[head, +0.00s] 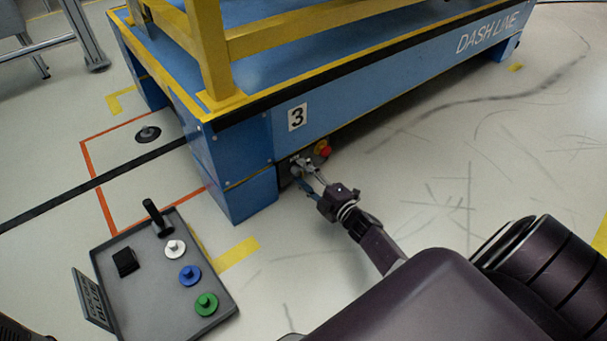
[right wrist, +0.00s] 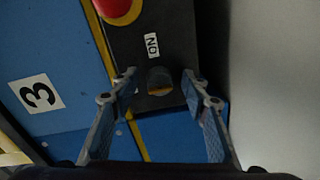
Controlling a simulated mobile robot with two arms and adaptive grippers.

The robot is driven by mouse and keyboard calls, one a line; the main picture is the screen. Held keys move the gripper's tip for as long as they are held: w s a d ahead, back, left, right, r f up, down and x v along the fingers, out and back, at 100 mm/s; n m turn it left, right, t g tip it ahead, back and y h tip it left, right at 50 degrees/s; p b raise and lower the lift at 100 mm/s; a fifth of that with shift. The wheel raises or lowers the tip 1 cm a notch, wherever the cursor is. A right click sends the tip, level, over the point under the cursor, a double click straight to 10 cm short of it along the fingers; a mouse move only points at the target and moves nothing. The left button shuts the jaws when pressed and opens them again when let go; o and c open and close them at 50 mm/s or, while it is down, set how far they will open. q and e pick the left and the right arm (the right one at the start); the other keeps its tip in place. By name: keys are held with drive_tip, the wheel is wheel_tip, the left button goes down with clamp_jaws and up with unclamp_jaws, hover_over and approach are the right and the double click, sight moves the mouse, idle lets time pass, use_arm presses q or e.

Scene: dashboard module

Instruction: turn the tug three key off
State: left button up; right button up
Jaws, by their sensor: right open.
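The tug three key (right wrist: 159,78) is a short dark knob with an orange-brown end on a dark switch panel (right wrist: 165,35). An "ON" label (right wrist: 151,44) sits beside it on the panel. My right gripper (right wrist: 160,77) is open, with one fingertip on each side of the key. The gaps suggest that neither finger presses on it. In the head view my right gripper (head: 304,168) is at the low panel under the blue platform and hides the key.
A red button (head: 323,148) on a yellow base is close to the gripper. The number 3 plate (head: 297,117) is on the blue platform (head: 370,92). A grey tray (head: 150,300) with colored knobs lies on the floor at left. The floor at right is clear.

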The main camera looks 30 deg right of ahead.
drive_tip(key=s, duration=1.2)
drive_tip(key=shift+d+r, duration=0.3)
drive_tip(key=shift+d, duration=0.15)
